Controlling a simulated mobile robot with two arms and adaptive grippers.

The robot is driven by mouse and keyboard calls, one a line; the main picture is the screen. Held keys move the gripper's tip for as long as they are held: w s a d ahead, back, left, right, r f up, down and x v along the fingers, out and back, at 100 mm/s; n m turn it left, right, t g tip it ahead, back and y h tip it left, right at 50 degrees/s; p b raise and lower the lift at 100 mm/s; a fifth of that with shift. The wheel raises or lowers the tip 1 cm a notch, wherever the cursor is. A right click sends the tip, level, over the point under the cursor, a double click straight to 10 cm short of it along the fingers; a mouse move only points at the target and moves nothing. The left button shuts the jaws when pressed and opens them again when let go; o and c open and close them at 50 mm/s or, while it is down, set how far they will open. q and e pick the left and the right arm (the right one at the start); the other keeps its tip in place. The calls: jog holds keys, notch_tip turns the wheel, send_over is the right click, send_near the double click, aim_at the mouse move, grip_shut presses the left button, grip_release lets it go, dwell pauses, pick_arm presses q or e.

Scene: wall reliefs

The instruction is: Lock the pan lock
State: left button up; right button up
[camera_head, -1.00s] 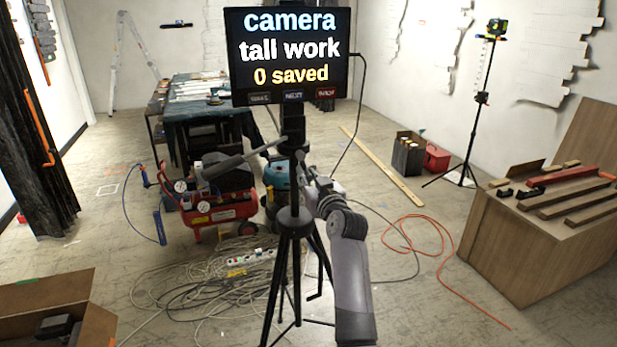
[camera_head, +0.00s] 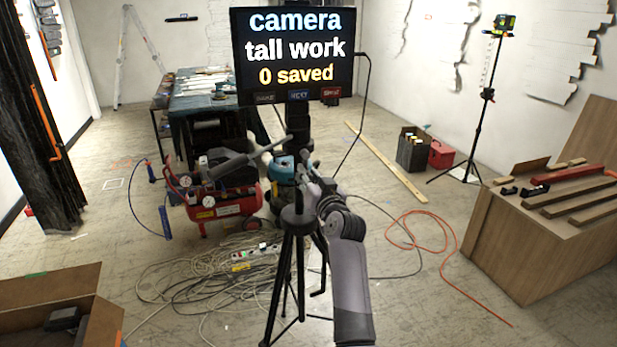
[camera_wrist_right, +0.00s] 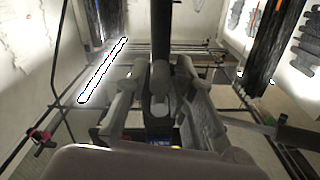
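A black tripod (camera_head: 297,222) stands at the middle of the head view, carrying a screen (camera_head: 294,50) and a pan handle (camera_head: 245,160) that points left. My right gripper (camera_head: 307,172) is at the tripod's head, just right of its post. In the right wrist view, the two fingers of my right gripper (camera_wrist_right: 160,85) are apart, on either side of a small dark knob-like part (camera_wrist_right: 159,104) in front of the post (camera_wrist_right: 160,40). I cannot tell whether that part is the pan lock or whether the fingers touch it. My left gripper is not in view.
A red compressor (camera_head: 225,203) and coiled cables (camera_head: 215,280) lie left of the tripod. A wooden box (camera_head: 535,235) stands at the right, an open carton (camera_head: 50,305) at the lower left.

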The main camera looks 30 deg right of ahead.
jog(key=shift+o, duration=1.1)
jog(key=shift+s+f, duration=0.1)
jog(key=v, duration=1.2)
jog(key=shift+f, duration=0.1)
